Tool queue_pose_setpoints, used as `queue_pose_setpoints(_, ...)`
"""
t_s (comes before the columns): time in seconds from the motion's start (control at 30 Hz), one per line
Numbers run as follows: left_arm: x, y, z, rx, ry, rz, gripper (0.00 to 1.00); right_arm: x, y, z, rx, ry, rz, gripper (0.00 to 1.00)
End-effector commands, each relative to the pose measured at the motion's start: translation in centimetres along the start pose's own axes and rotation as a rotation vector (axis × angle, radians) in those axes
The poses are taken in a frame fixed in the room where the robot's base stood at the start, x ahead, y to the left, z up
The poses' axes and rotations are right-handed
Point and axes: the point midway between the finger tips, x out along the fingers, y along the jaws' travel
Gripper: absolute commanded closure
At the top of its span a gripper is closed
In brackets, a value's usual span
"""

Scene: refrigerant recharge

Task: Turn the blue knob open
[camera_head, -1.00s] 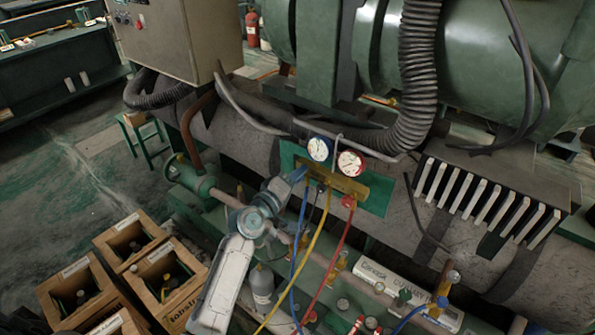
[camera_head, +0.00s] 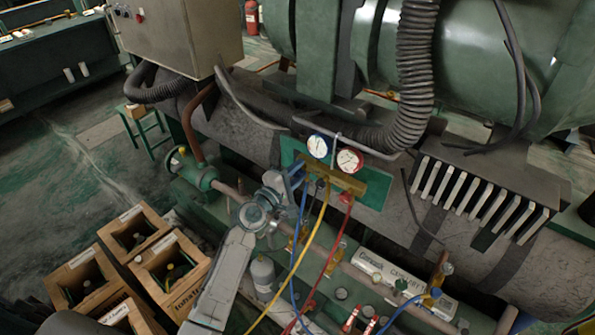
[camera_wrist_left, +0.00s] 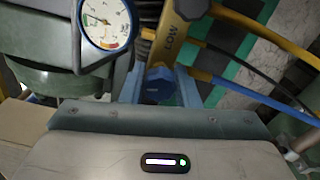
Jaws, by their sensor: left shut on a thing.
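The brass gauge manifold (camera_head: 342,180) sits on a green plate, with a blue-rimmed gauge (camera_head: 317,147) and a red-rimmed gauge (camera_head: 349,160) above it. In the left wrist view, the blue knob (camera_wrist_left: 157,88) is at the end of the brass body (camera_wrist_left: 179,28) marked LOW. My left gripper (camera_head: 299,170) reaches the left end of the manifold. Its blue fingers stand on both sides of the knob and are shut on it. In the head view the gripper hides the knob. My right gripper is not in view.
Blue, yellow and red hoses hang below the manifold, close to my left arm. A white cylinder (camera_head: 404,284) lies at the lower right. Wooden crates (camera_head: 166,270) stand at the lower left. A thick corrugated hose (camera_head: 415,75) hangs behind the gauges.

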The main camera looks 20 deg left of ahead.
Motion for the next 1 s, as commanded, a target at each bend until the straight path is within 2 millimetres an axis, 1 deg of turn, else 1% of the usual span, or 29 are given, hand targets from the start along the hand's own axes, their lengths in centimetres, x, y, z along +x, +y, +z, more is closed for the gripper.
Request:
queue_pose_setpoints(0.37,0.0,-0.1,0.0,-0.003,0.0,-0.001,0.94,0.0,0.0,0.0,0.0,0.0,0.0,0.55)
queue_pose_setpoints(0.4,0.0,-0.1,0.0,-0.003,0.0,-0.001,0.64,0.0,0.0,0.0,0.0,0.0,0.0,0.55)
queue_pose_setpoints(0.47,0.0,-0.1,0.0,-0.003,0.0,-0.001,0.52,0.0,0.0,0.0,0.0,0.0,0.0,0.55)
queue_pose_setpoints(0.5,0.0,-0.1,0.0,-0.003,0.0,-0.001,0.5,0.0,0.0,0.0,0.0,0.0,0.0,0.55)
queue_pose_setpoints(0.8,-0.3,-0.1,0.0,-0.002,0.0,-0.001,0.5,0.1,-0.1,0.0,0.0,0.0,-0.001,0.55)
queue_pose_setpoints(0.87,-0.8,-0.2,-0.1,-0.001,0.001,-0.001,0.5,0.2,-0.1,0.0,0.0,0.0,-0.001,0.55)
queue_pose_setpoints(0.97,-2.2,-0.3,-0.1,-0.001,0.0,-0.001,0.5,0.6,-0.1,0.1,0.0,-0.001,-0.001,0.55)
queue_pose_setpoints(1.0,-3.1,-0.4,-0.1,0.001,0.0,-0.003,0.5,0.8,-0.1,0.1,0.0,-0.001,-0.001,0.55)
